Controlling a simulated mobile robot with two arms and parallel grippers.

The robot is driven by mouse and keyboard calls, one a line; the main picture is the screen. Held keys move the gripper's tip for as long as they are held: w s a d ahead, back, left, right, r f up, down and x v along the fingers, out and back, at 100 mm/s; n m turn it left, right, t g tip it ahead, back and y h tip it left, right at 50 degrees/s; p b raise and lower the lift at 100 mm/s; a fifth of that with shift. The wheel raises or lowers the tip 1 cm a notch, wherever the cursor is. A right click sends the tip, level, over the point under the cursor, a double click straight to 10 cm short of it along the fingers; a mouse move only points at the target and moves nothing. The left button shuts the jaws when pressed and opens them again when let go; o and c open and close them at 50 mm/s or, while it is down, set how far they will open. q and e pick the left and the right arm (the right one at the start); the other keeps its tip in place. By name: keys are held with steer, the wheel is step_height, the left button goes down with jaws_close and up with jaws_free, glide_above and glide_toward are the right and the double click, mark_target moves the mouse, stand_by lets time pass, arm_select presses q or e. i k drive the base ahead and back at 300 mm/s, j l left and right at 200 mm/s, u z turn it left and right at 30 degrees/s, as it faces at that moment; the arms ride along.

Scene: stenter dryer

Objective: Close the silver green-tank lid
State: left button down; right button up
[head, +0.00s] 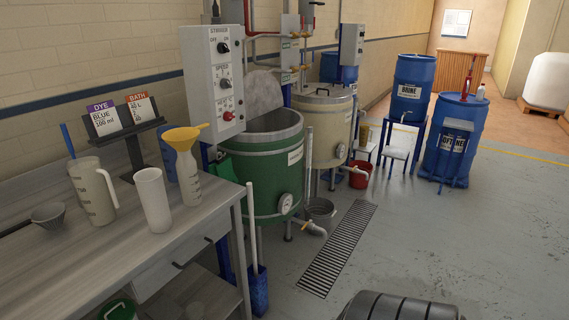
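The green tank (249,174) stands left of centre in the head view, behind the right end of the workbench. Its silver round lid (262,93) is open, tilted up at the back of the rim against the wall side. The tank's open mouth shows below the lid, and the control box partly hides its left side. Neither of my grippers shows in the head view.
A control box (213,82) stands beside the green tank. A workbench (150,245) with jugs and a yellow funnel (182,139) fills the left front. A cream tank (323,122) stands behind.

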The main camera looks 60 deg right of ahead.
mark_target(262, 91)
steer(key=l+z, duration=0.45)
steer(key=i+l+z, duration=0.1)
steer(key=l+z, duration=0.35)
steer(key=l, duration=0.2)
steer(key=i+l, duration=0.1)
steer(key=l, duration=0.35)
steer(key=i+l+z, duration=0.1)
steer(key=l, duration=0.35)
steer(key=i+l, duration=0.15)
steer(key=l, duration=0.25)
steer(key=i+l, duration=0.1)
steer(key=l, duration=0.35)
steer(key=i+l+z, duration=0.25)
steer(key=i, duration=0.2)
steer(key=i+l+z, duration=0.2)
steer(key=i, duration=0.2)
steer(key=j, duration=0.1)
